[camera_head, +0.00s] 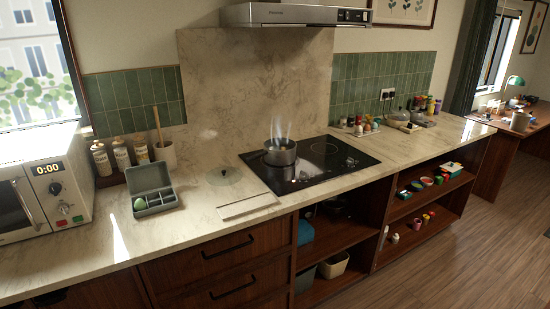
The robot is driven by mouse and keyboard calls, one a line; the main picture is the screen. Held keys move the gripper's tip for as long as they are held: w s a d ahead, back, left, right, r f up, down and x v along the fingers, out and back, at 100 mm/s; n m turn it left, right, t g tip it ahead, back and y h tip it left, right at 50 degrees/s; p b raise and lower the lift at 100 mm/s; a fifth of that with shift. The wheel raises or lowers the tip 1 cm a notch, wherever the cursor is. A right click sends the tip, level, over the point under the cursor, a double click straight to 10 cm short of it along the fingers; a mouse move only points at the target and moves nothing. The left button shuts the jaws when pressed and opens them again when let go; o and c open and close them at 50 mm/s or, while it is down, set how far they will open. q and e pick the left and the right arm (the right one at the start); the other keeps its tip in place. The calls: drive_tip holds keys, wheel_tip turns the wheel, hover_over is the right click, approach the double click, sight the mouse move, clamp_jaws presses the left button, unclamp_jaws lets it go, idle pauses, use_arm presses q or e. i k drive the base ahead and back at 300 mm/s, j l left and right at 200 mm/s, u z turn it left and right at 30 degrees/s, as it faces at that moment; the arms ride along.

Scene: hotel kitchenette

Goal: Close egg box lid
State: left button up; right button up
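The grey-green egg box (155,208) stands on the counter between the microwave and the stove. Its lid (149,176) is open and tilted up at the back. A light green egg (140,204) sits in the left compartment, and the other visible compartments look empty. Neither of my grippers can be made out in the head view.
A white microwave (45,188) stands left of the egg box. Several bottles (121,155) and a utensil crock (165,155) stand behind it. A glass lid (223,176), a flat pale board (247,205) and a steaming pot (280,152) on the black cooktop (325,153) are to the right. The counter front is clear.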

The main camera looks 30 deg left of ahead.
sight(147, 178)
drive_tip(key=u, duration=1.85)
